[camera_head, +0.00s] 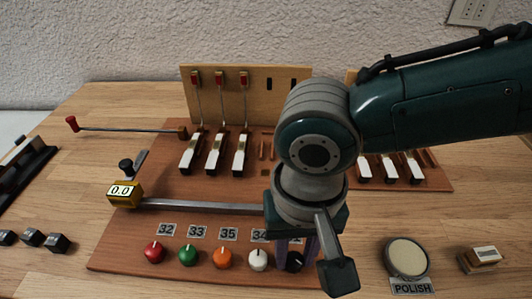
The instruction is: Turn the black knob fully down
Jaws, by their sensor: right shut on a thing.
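The black knob (295,264) is the rightmost in a row of knobs along the front of the reddish-brown board (130,254). My right gripper (296,256) comes down over it from above and is shut on it, with its fingers at the knob's sides. My gripper and wrist hide much of the knob, so its turn position cannot be read. My left gripper is not in view.
Red (155,252), green (188,254), orange (222,258) and white (258,260) knobs stand to the left, under number labels. A polish tin (407,258) stands right.

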